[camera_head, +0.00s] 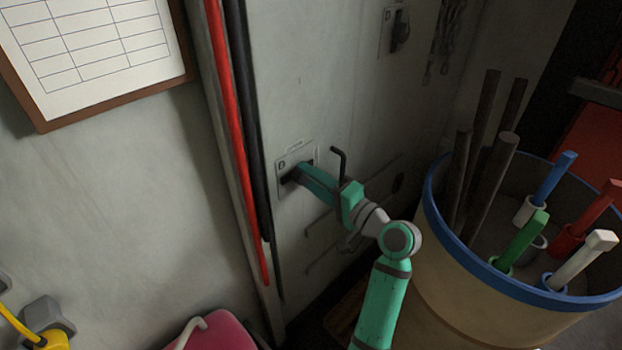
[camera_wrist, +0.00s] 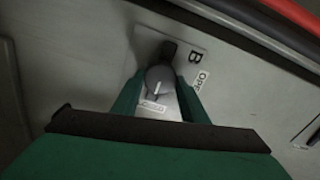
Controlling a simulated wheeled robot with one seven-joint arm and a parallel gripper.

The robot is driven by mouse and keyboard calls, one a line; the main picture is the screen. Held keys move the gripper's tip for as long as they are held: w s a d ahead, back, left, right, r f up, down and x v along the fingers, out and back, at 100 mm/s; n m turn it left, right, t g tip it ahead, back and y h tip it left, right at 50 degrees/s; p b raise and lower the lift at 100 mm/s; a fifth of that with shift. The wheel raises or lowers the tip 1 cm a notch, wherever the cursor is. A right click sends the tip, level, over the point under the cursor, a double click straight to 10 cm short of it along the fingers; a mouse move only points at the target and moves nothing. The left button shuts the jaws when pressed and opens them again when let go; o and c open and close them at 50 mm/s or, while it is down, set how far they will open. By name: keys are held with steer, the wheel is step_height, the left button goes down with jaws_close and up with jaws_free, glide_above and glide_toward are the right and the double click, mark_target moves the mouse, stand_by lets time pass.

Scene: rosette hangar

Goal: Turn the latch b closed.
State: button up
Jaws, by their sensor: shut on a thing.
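Latch b (camera_wrist: 160,80) is a round grey knob with a white mark and a dark part above it, on a pale plate (camera_wrist: 208,53) lettered B. The white mark points down toward a label at the plate's lower edge that seems to read CLOSED. An OPEN label (camera_wrist: 201,80) is to the right. My gripper (camera_wrist: 158,84) is shut on the knob, with one green finger on each side. In the head view my gripper (camera_head: 291,178) reaches the wall plate (camera_head: 283,160) and hides most of the latch.
A red pipe (camera_head: 238,130) and a black one run down the wall just left of the plate. Another latch plate (camera_head: 394,30) is higher on the wall. A blue-rimmed barrel (camera_head: 450,255) with rods and coloured handles stands right of my arm. A pink object (camera_head: 220,335) is below.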

steer(key=shift+a, duration=0.1)
stand_by(0.3)
steer(key=o, duration=1.1)
steer(key=v, duration=1.1)
steer(key=shift+w, duration=0.1)
steer(key=shift+w+f, duration=0.1)
